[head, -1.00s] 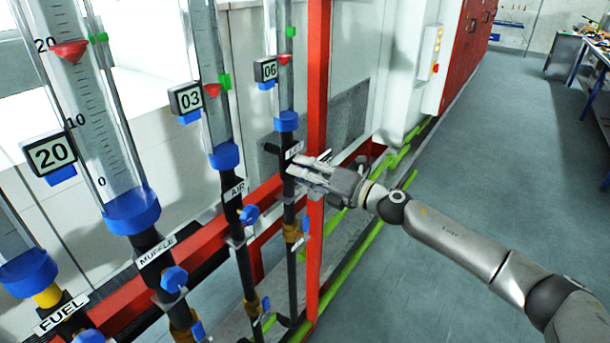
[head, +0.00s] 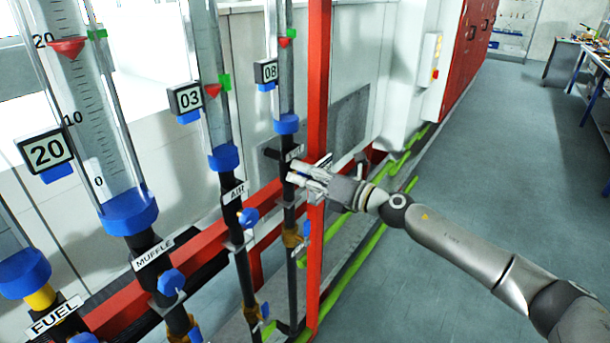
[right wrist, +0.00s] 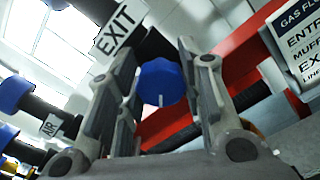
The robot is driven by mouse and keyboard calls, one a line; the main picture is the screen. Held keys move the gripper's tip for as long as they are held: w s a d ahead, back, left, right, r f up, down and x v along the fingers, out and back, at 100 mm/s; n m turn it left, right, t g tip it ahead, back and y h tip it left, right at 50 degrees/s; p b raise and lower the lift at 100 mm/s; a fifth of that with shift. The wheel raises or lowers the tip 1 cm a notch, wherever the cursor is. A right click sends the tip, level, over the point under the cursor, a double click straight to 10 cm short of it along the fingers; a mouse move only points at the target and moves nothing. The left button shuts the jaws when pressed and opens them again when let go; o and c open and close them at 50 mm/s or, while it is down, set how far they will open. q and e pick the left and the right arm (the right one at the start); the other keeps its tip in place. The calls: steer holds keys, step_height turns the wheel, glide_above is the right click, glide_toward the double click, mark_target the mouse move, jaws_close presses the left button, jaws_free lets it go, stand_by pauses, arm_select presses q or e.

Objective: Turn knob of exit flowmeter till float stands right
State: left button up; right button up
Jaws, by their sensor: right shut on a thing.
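The exit flowmeter (head: 286,75) is the rightmost tube in the head view, with a small display (head: 266,72) reading 08. Its red float (head: 284,42) stands close below the green marker (head: 291,33). The EXIT label shows in the right wrist view (right wrist: 118,33). The blue exit knob (right wrist: 160,82) sits between the fingers in that view. My right gripper (head: 293,172) is shut on this knob and hides it in the head view. My left gripper is not in view.
The air flowmeter (head: 210,90) reads 03 and the muffle flowmeter (head: 110,130) reads 20. A fuel label (head: 55,315) is at lower left. A red upright post (head: 318,90) stands right beside my right gripper. The grey floor (head: 490,170) at right is open.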

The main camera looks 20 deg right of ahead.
steer(key=shift+f, duration=0.15)
steer(key=o, duration=1.1)
steer(key=shift+c, duration=0.2)
steer(key=v, duration=1.2)
